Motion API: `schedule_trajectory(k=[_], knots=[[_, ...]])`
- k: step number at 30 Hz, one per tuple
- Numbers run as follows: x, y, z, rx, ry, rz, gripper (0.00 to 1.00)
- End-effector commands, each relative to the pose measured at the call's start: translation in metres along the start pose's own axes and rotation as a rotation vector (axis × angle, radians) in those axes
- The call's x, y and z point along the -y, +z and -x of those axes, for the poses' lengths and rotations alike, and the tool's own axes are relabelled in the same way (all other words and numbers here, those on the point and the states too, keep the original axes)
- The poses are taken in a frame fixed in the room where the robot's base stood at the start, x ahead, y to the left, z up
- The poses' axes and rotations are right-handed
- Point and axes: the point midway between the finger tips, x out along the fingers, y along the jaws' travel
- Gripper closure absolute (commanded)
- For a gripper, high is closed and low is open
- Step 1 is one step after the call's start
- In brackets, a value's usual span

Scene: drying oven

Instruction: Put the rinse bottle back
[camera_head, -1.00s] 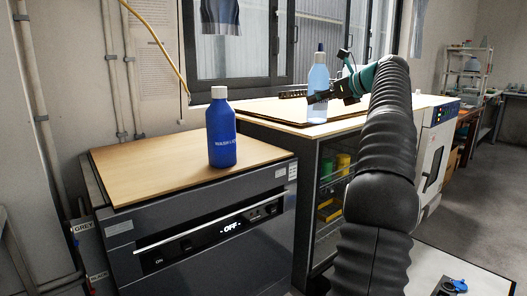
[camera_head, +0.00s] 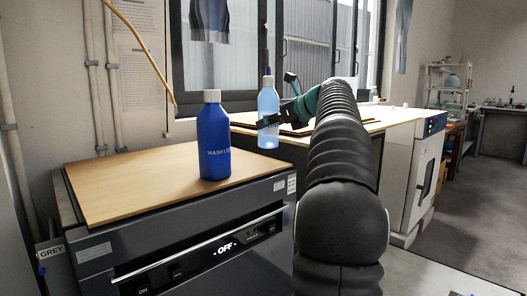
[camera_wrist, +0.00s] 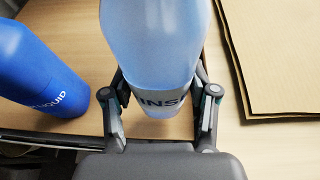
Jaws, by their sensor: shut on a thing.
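The wash bottle stands on a wooden top (camera_head: 130,180) over a dark appliance with an "-OFF-" display (camera_head: 226,248). Much of that top is bare. A wooden counter with flat brown sheets (camera_wrist: 290,50) lies right of the bottle. A window (camera_head: 300,45) is behind.

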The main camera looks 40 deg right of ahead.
Motion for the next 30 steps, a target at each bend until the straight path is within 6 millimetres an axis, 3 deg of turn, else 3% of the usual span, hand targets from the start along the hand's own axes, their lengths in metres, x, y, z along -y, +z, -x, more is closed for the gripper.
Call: schedule_trajectory(k=[6,18,29,30], knots=[[-0.019,-0.006,-0.013,0.002,0.001,0.002,0.93],[-0.020,-0.044,-0.029,0.000,0.002,0.001,0.93],[-0.020,-0.046,-0.030,0.001,0.003,0.001,0.93],[-0.020,-0.047,-0.030,0.000,0.003,0.000,0.39]])
